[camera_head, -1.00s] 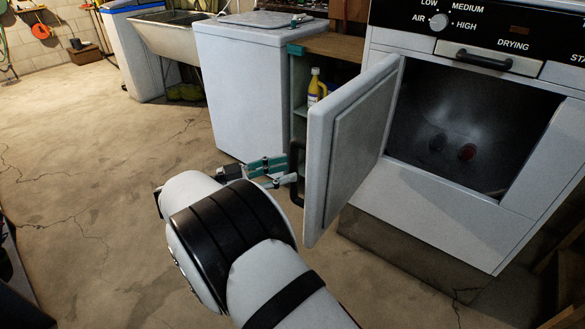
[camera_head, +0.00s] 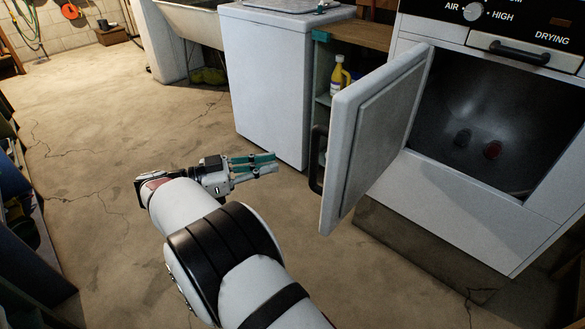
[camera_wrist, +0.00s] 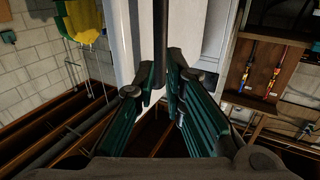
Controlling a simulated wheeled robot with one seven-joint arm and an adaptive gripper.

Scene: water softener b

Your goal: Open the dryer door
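The white dryer door (camera_head: 378,130) stands swung out from the dryer front, leaving the dark drum opening (camera_head: 478,125) uncovered. Its black handle (camera_head: 316,160) is on the outer face near the free edge. My gripper (camera_head: 276,165) is left of the handle, clear of it and empty. Its teal-padded fingers are parted by a narrow gap. In the wrist view, a dark upright bar, apparently the handle (camera_wrist: 160,35), shows beyond the gap between the fingertips (camera_wrist: 163,78), with the pale door beside it. Two dark and reddish items lie inside the drum.
A white appliance (camera_head: 270,80) and a green-sided cabinet (camera_head: 322,90) with a yellow bottle (camera_head: 338,78) stand behind the door. The concrete floor (camera_head: 110,130) to the left is clear. Shelving (camera_head: 30,230) borders the left edge.

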